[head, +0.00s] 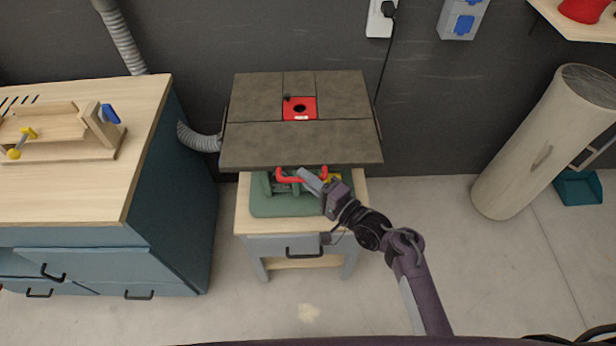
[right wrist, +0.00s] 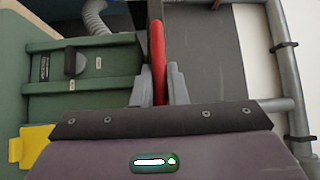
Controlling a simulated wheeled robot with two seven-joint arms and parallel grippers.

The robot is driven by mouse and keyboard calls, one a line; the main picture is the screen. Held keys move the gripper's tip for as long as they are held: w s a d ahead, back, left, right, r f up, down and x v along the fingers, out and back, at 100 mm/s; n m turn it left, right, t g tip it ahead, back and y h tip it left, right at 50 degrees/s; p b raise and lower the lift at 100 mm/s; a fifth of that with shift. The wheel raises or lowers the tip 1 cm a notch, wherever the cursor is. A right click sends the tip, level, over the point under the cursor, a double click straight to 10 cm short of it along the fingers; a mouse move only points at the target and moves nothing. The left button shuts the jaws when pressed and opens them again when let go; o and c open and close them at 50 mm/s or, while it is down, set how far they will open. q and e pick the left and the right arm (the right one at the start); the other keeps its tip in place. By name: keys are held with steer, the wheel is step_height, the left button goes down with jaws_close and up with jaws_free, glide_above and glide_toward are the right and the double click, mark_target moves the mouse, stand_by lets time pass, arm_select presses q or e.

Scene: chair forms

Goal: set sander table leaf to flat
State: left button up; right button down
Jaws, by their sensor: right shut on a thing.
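The sander's table (head: 258,101) is a dark grey-brown top with a red insert (head: 305,114) in its rear part. Its wide front leaf (head: 250,142) lies in front of a dark seam; I cannot tell its exact tilt from above. A red bar handle (head: 289,179) shows just below the leaf's front edge, above the green sander body (head: 270,205). My right gripper (head: 308,178) is shut on this handle. In the right wrist view the red handle (right wrist: 158,50) runs between the two grey fingers of the gripper (right wrist: 160,88). My left gripper is not in view.
The sander stands on a small wooden-topped cabinet (head: 243,215). A blue workbench (head: 165,190) with a wooden top is close on the left. A grey hose (head: 200,138) joins the sander's left side. A large pale cylinder (head: 540,140) leans at right. Floor (head: 420,215) between is clear.

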steer(key=shift+w+r, duration=0.2)
steer(key=shift+r, duration=0.25)
steer(key=c, duration=1.5)
jaws_free()
steer(key=shift+c, duration=0.2)
steer(key=shift+o, duration=0.4)
steer(key=shift+s+f, duration=0.1)
steer(key=shift+f, duration=0.1)
steer(key=shift+s+d+f, duration=0.15)
steer(key=shift+s+d, duration=0.1)
steer(key=shift+d, duration=0.05)
steer(key=b+v, duration=0.1)
steer(key=v, duration=0.6)
steer(key=shift+b, duration=0.3)
